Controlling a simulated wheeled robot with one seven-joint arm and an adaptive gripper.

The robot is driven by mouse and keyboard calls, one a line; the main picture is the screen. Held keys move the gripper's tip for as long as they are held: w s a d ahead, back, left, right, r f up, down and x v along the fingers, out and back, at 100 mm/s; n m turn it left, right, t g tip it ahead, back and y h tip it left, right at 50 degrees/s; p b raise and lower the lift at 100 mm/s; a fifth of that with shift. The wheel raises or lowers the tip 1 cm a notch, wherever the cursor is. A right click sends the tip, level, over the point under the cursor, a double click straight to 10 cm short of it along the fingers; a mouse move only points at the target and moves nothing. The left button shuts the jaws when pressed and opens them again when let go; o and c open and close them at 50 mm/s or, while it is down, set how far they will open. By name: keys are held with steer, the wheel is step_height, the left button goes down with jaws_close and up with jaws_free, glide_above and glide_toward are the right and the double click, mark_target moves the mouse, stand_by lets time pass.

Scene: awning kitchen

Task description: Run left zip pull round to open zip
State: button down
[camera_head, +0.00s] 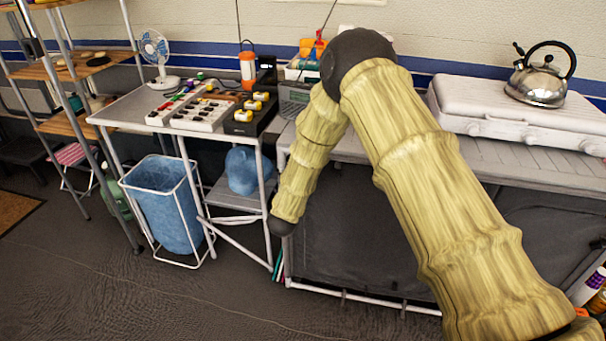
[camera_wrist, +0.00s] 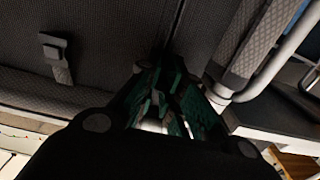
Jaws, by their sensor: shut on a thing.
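My gripper (camera_wrist: 172,82), with dark green fingers, is shut at the dark grey fabric front of the kitchen unit (camera_wrist: 110,25) in the wrist view. Its tips meet at a seam line in the fabric, close to a pale frame tube. What it holds, seemingly the left zip pull, is hidden between the fingers. A grey tab (camera_wrist: 56,58) hangs on the fabric to the left, apart from the gripper; I cannot tell whether it is another zip pull. In the head view the dark fabric front (camera_head: 360,235) shows behind my arm, and my gripper is hidden.
A white frame tube (camera_wrist: 285,55) runs close to the right of my gripper. In the head view, a small table (camera_head: 125,108) with a blue bin (camera_head: 167,205) stands left of the unit. A kettle (camera_head: 540,80) stands on a white case (camera_head: 500,105) on top.

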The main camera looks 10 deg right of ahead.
steer(key=c, duration=1.5)
jaws_free()
steer(key=shift+r, duration=0.35)
steer(key=shift+c, duration=0.2)
steer(key=shift+f, duration=0.15)
steer(key=shift+s+a, duration=0.25)
steer(key=shift+s, duration=0.2)
steer(key=v, duration=1.1)
